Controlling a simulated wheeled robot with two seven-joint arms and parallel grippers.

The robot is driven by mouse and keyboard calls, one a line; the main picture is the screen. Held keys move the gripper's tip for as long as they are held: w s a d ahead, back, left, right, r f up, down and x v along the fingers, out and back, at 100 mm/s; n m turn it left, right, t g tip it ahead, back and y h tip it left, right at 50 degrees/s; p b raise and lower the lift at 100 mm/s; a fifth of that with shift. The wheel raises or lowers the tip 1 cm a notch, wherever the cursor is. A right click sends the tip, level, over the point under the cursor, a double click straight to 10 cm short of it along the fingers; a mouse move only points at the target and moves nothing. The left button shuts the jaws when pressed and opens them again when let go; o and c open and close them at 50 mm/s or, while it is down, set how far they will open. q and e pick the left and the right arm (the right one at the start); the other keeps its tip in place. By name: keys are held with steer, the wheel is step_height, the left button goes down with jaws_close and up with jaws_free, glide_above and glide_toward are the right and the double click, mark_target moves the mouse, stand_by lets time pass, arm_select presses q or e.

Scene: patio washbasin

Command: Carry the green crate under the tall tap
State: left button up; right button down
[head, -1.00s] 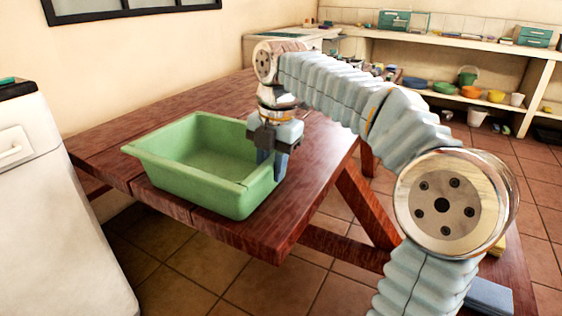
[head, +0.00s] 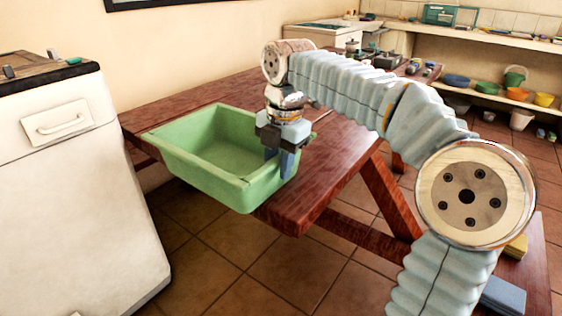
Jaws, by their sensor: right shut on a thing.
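The green crate (head: 205,183) is an open, rectangular tub with sloping walls, and its inside looks empty. It is at the left of centre in the head view, over the near end of the brown wooden table, and overhangs its edge. My right gripper (head: 280,163) points down and is shut on the crate's right-hand wall at the rim. Whether the crate's underside touches the table is hidden. The tall tap does not show. My left gripper is out of view.
A white cabinet (head: 75,180) with a drawer stands close to the crate's left. The wooden table (head: 330,165) is bare on its near right part. Shelves (head: 460,95) with bowls and pots line the back right. Tiled floor is open in front.

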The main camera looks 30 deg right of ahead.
steer(key=c, duration=0.8)
jaws_free()
steer(key=r, duration=0.4)
steer(key=s+r+p, duration=0.1)
steer(key=r, duration=0.4)
steer(key=r+p, duration=0.1)
steer(key=r, duration=0.3)
steer(key=shift+s+d+r, duration=0.2)
steer(key=shift+d+r, duration=0.05)
steer(key=shift+r, duration=0.1)
